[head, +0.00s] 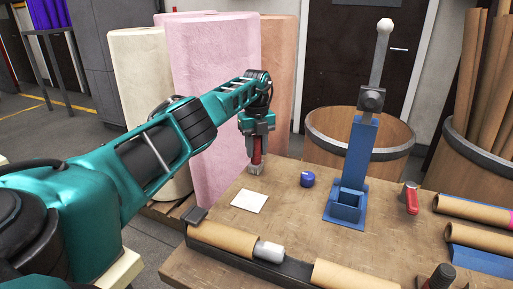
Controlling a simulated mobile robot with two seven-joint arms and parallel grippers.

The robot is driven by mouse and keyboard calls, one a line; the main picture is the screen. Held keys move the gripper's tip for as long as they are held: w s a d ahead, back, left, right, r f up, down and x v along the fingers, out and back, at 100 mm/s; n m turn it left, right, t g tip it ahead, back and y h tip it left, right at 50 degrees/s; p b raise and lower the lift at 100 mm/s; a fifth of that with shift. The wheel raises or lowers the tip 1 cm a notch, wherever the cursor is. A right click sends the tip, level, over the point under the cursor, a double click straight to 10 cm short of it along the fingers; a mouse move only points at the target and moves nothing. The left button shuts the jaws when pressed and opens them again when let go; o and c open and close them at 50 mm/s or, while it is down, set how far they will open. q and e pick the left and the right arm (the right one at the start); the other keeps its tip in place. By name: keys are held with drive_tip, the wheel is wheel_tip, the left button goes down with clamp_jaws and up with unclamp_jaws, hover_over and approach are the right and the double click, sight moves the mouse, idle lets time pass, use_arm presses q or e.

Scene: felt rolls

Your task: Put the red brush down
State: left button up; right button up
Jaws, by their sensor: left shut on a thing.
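The red brush (256,157) hangs upright below my left gripper (257,138), which is shut on it. Its pale bristle end points down, close to the brown table top (290,220) near the back left edge. I cannot tell whether the bristles touch the table. A white square pad (249,201) lies flat on the table just in front of the brush. My right gripper is not in view.
A blue lever press (356,165) stands mid-table, with a small blue round object (307,179) left of it. A red-handled tool (411,198) and cardboard tubes (475,240) lie right. A dark rail with tubes (222,238) runs along the front. Tall felt rolls (210,90) stand behind.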

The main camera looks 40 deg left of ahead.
use_arm(q)
drive_tip(key=shift+f, duration=0.15)
drive_tip(key=o, duration=1.1)
drive_tip(key=shift+c, duration=0.2)
wheel_tip(320, 180, up, 12)
drive_tip(key=shift+r+p, duration=0.2)
drive_tip(key=shift+p, duration=0.65)
